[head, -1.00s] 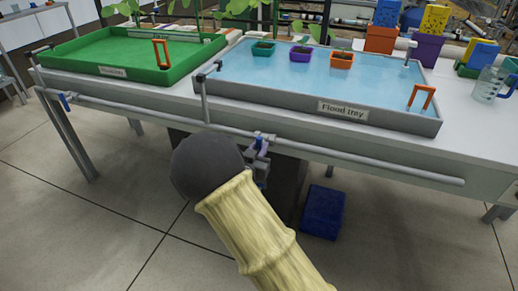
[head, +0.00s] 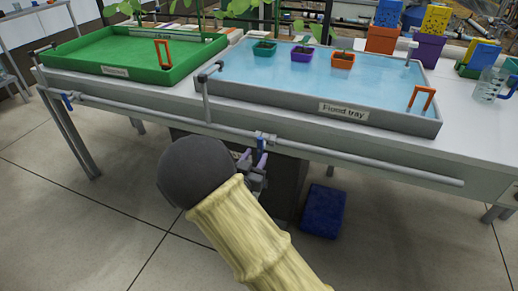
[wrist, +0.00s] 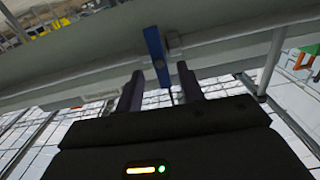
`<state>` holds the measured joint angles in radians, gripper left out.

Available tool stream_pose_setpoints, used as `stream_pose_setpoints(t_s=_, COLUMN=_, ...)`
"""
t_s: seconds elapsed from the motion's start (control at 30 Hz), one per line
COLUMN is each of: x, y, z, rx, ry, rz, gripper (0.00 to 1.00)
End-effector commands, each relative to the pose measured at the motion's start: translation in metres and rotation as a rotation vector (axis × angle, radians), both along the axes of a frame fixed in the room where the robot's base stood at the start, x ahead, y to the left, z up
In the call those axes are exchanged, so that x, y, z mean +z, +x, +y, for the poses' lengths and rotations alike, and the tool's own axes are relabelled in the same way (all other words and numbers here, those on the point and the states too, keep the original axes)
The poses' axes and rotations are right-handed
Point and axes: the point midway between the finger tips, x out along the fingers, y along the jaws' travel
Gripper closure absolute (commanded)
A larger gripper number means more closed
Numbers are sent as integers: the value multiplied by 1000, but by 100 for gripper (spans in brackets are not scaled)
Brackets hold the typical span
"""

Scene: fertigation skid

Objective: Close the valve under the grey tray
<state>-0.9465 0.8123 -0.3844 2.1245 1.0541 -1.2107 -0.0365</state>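The grey tray (head: 300,105), labelled "Flood tray", holds blue water on the bench. A pipe (head: 340,155) runs below it along the bench front. The valve's blue handle (head: 262,139) is on this pipe and points down; in the wrist view the handle (wrist: 155,48) stands crosswise to the pipe. My gripper (head: 253,158) is just below the handle in the head view. In the wrist view my gripper (wrist: 160,85) is open, with the handle's lower end between or just beyond the fingertips. I cannot tell whether they touch it.
A green tray (head: 110,72) stands at left, with another blue valve handle (head: 67,100) on the pipe below it. A dark blue box (head: 323,211) is on the floor right of my arm. A bench leg (head: 75,145) stands at left. Open floor lies in front.

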Motion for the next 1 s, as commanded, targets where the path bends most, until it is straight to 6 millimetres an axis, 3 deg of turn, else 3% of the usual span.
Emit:
stream_pose_setpoints(t_s=0.4, x=2, y=-81, z=28, rx=3, ry=0, rz=3, gripper=62)
stream_pose_setpoints(t_s=0.6, x=1, y=-111, z=38, rx=2, ry=-1, rz=1, gripper=62)
stream_pose_setpoints(t_s=1.0, x=0, y=-119, z=41, rx=-1, ry=0, rz=0, gripper=62)
